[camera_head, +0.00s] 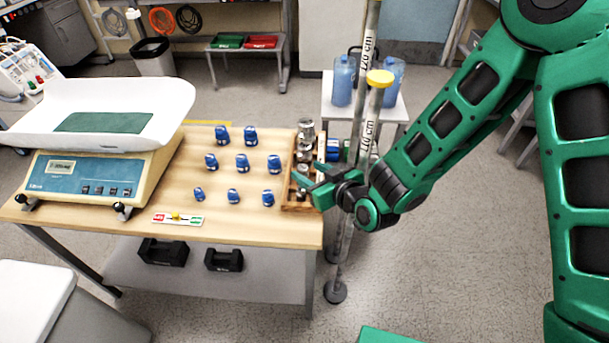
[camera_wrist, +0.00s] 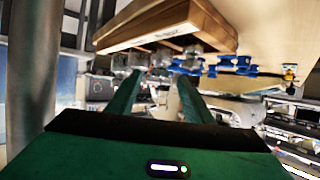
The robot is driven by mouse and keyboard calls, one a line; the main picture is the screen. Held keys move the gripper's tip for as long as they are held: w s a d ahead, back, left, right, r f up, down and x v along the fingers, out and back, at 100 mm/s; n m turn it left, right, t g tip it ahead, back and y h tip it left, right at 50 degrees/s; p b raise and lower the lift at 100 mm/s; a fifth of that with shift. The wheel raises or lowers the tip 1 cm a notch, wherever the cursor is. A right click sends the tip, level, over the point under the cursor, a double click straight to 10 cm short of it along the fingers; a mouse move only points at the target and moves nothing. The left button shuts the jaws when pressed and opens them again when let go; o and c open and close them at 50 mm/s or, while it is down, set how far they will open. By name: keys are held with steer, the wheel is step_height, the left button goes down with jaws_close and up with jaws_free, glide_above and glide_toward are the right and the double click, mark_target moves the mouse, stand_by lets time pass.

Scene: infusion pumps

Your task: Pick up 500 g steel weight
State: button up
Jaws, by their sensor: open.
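Several steel weights (camera_head: 305,130) stand in a wooden box (camera_head: 286,196) at the right end of the table. They differ in size, the larger ones at the far end. I cannot read which one is 500 g. My gripper (camera_head: 304,181) is open at the near part of the box, its fingers pointing left over it and hiding some weights. In the wrist view the two green fingers of my gripper (camera_wrist: 158,75) are apart. The wooden box (camera_wrist: 165,18) and blurred steel weights (camera_wrist: 138,58) lie beyond the fingertips. I see nothing held between the fingers.
A scale (camera_head: 85,175) with a white pan fills the table's left side. A height-marked pole (camera_head: 368,130) stands close beside my arm. Blue bottles (camera_head: 343,82) stand on a white stand behind.

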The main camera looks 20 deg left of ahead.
mark_target(303, 167)
steer(key=x, duration=0.4)
steer(key=shift+w, duration=0.25)
jaws_close()
